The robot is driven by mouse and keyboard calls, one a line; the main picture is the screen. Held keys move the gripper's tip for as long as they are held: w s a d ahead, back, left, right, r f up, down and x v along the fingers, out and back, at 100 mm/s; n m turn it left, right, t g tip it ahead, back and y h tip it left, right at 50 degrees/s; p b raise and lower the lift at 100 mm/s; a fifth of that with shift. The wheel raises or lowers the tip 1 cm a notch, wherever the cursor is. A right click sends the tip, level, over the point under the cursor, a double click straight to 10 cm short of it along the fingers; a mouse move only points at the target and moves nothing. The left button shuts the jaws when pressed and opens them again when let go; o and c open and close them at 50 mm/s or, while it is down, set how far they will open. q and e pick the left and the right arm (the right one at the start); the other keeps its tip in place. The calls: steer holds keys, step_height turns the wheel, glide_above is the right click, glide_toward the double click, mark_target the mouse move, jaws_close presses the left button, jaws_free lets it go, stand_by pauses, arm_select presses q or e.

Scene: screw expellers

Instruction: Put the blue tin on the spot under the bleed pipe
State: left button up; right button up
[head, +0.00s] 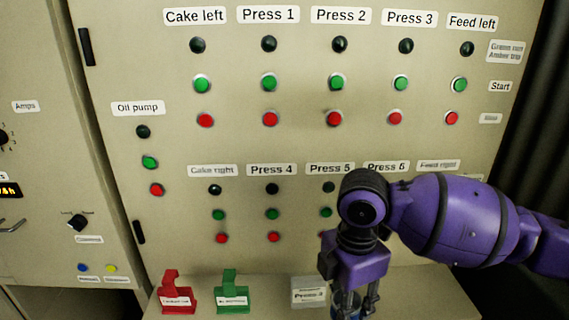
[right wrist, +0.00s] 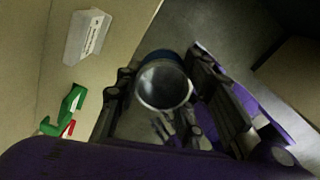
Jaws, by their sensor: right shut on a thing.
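My right gripper (head: 356,296) comes in from the right and points down at the bottom edge of the head view. It is shut on the blue tin (head: 345,304), which is mostly hidden by the fingers there. In the right wrist view the tin (right wrist: 163,84) sits between the two fingers. Its open round mouth and grey inside face the camera, and a blue wall shows at the top. My left gripper is not in view. I see neither the bleed pipe nor the spot under it.
A cream control panel (head: 300,140) with labelled buttons stands behind the arm. On the ledge at its foot are a red tag holder (head: 176,297), a green one (head: 231,293) and a grey label block (head: 308,293). Grey floor (right wrist: 215,25) shows past the ledge in the wrist view.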

steer(key=m, duration=0.4)
steer(key=shift+s+d+r, duration=0.1)
steer(key=shift+r, duration=0.15)
steer(key=m, duration=0.4)
steer(key=shift+s+d+r+m, duration=0.15)
steer(key=shift+d+m, duration=0.1)
steer(key=shift+m, duration=0.15)
steer(key=m, duration=0.4)
steer(key=d+m, duration=0.1)
steer(key=m, duration=0.1)
steer(key=shift+s+r, duration=0.15)
steer(key=shift+s, duration=0.15)
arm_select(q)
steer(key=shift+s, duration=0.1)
arm_select(e)
steer(key=d+m, duration=0.1)
steer(key=m, duration=0.1)
steer(key=s+d+m, duration=0.1)
steer(key=m, duration=0.2)
steer(key=s+d+f+m, duration=0.1)
steer(key=m, duration=0.1)
steer(key=shift+s+m, duration=0.1)
steer(key=shift+m, duration=0.2)
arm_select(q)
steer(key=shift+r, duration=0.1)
arm_select(e)
steer(key=shift+r, duration=0.1)
